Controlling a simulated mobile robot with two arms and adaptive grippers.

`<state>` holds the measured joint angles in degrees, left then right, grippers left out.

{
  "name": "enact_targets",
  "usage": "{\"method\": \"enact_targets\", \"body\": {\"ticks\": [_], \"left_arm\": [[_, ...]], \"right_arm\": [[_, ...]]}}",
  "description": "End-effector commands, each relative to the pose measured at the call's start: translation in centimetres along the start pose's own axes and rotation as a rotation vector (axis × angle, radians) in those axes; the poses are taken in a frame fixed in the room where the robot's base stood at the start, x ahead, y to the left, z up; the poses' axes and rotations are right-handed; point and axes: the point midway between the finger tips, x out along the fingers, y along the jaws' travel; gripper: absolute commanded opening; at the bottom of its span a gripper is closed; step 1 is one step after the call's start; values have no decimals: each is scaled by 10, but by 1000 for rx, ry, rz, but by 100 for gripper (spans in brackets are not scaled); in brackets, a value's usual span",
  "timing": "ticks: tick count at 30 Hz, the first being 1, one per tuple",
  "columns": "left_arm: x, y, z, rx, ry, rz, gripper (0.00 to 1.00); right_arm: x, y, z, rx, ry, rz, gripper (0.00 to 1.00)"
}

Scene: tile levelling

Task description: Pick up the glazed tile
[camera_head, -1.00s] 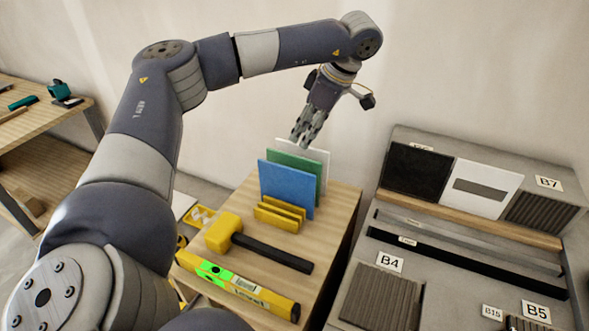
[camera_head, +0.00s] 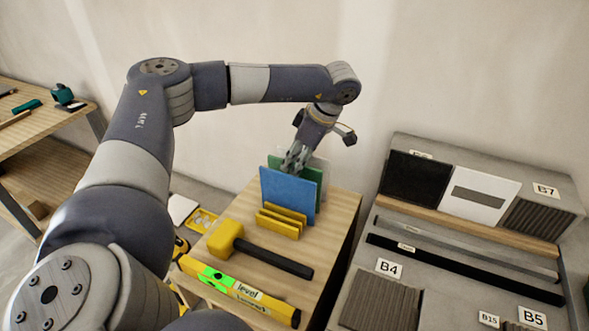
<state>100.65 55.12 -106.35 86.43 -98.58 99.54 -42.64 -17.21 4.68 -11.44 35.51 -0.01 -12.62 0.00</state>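The frames do not show which one is glazed. My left gripper (camera_head: 292,161) points down at the tiles' top edges, its fingertips overlapping the green tile in the picture and hiding part of the green and white ones. I cannot tell whether the fingers touch or enclose a tile. My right gripper is out of view.
A yellow rack (camera_head: 281,219) is at the blue tile's foot. A yellow mallet (camera_head: 226,239) and a yellow level (camera_head: 240,291) lie nearer on the wooden table (camera_head: 338,214). A grey sloped display with samples (camera_head: 483,191) stands at right. A workbench (camera_head: 40,125) is at far left.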

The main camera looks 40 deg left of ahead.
Motion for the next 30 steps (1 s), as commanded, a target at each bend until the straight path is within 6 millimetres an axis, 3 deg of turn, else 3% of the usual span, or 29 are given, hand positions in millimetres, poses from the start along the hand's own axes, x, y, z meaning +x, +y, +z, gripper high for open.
{"method": "enact_targets", "body": {"ticks": [20,24,30], "left_arm": [[4,0,2,0,0,0,30],[4,0,2,0,0,0,0],[4,0,2,-1,0,1,0]], "right_arm": [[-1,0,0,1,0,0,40],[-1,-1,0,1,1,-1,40],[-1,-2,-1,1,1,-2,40]]}}
